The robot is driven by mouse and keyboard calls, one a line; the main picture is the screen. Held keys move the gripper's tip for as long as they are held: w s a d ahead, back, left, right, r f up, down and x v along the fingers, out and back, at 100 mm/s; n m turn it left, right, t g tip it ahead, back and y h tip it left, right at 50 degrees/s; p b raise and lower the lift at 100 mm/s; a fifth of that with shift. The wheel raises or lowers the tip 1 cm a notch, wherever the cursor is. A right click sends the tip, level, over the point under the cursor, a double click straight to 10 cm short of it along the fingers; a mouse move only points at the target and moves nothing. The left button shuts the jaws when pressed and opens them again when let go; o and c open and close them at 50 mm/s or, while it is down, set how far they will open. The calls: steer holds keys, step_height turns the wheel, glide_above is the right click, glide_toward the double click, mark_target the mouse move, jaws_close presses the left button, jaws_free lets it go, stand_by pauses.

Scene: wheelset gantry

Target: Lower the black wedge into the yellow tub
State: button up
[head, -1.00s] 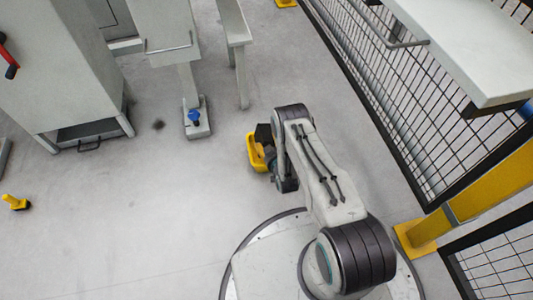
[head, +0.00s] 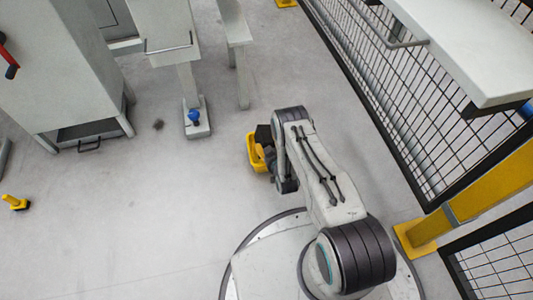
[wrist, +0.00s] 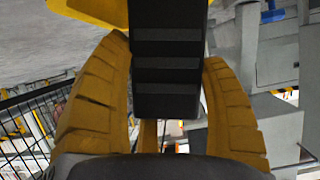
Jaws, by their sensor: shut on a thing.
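The black wedge (wrist: 168,75) stands between the two yellow fingers of my gripper (wrist: 166,52) in the wrist view. My gripper is shut on it. A dark piece that looks like the wedge (head: 263,134) also shows in the head view, at the back of the yellow tub (head: 252,154). The tub is on the floor just left of my arm's end. A yellow edge of the tub (wrist: 92,9) shows at the top of the wrist view, past the wedge. My arm hides part of the tub and most of the gripper in the head view. I cannot tell whether the wedge touches the tub.
A mesh fence (head: 395,110) and a yellow post (head: 480,190) stand to the right. A grey cabinet (head: 55,75) stands at the left. A foot with a blue knob (head: 197,126) stands behind the tub. A small yellow object (head: 15,203) is far left. Floor left of the tub is clear.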

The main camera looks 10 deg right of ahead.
steer(key=shift+f, duration=1.6)
stand_by(1.1)
